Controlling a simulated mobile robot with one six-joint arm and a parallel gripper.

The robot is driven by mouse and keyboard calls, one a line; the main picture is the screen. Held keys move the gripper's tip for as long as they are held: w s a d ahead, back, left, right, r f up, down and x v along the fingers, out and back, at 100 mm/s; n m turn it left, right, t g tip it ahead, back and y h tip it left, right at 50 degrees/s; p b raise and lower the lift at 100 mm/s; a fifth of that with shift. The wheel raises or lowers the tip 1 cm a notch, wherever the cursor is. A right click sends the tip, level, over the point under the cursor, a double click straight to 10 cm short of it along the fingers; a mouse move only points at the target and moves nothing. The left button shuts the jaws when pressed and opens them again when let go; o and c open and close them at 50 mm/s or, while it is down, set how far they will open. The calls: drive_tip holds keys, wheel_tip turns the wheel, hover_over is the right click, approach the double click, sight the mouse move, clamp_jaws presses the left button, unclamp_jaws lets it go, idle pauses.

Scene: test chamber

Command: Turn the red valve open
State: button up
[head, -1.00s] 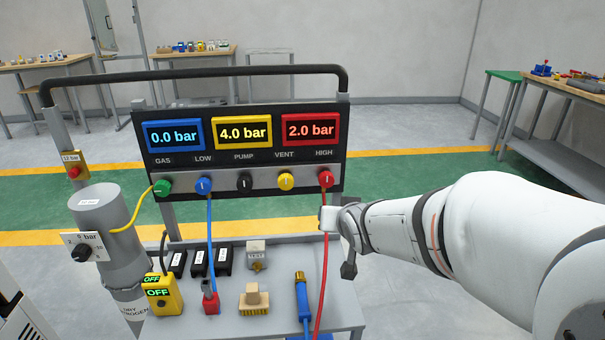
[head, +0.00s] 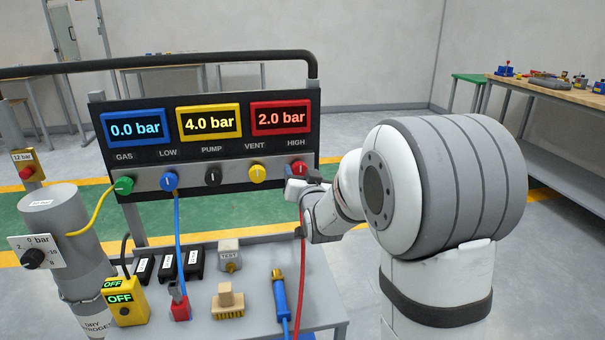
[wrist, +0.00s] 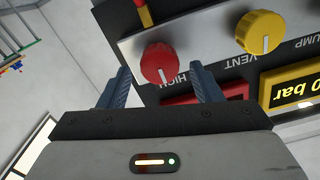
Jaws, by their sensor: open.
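The red valve (head: 298,168) is a round knob under the label HIGH, at the right end of the silver strip on the gauge panel. The red display above it reads 2.0 bar. My gripper (head: 293,176) is at the valve, partly covering it in the head view. In the wrist view the red valve (wrist: 160,63) lies just beyond and between the two open blue-grey fingers (wrist: 162,88). A white line on the knob shows there. I cannot tell whether the fingers touch it.
A yellow knob (head: 257,174) sits left of the red valve. A red hose (head: 305,250) hangs below my gripper. The grey cart top (head: 255,262) holds a yellow OFF box (head: 125,300), a brush (head: 227,300) and a blue tool (head: 281,298).

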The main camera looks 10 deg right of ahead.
drive_tip(key=shift+w, duration=0.65)
